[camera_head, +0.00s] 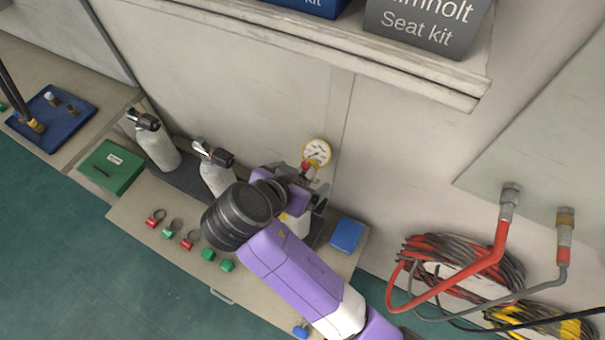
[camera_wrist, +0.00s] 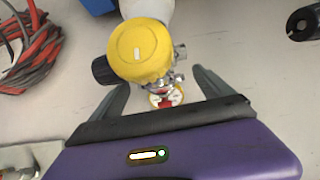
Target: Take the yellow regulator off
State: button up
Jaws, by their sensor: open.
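The yellow regulator (camera_wrist: 140,52) shows large in the wrist view, with a round yellow cap, a black knob at its left and metal fittings at its right. It sits at the end of a pale cylinder (camera_wrist: 148,8). My gripper (camera_wrist: 160,78) is open, with one finger to each side of the fittings and gauge below the cap; I cannot tell whether either finger touches. A small red-and-white gauge (camera_wrist: 166,97) shows between the fingers. In the head view my arm hides most of the regulator, and a yellow-rimmed gauge (camera_head: 316,152) stands above my gripper (camera_head: 308,190).
Two grey cylinders with black-topped valves, one left (camera_head: 158,145) and one nearer (camera_head: 214,172), stand along the wall. Several red and green tags (camera_head: 190,240) lie on the bench front. A blue box (camera_head: 346,235) lies right. Coiled hoses (camera_head: 465,265) hang at right; a shelf (camera_head: 330,40) overhangs.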

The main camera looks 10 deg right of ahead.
aim_at(300, 179)
grip_shut()
dwell(0.3)
jog(key=shift+r, duration=0.15)
jog(key=shift+r, duration=0.55)
notch_tip(300, 179, up, 6)
jog(key=shift+r+b, duration=0.1)
jog(key=shift+b, duration=0.55)
jog(key=s+a+p, duration=0.5)
jog(key=s+a, duration=0.5)
jog(key=s, duration=0.4)
jog(key=shift+s+a+f, duration=0.25)
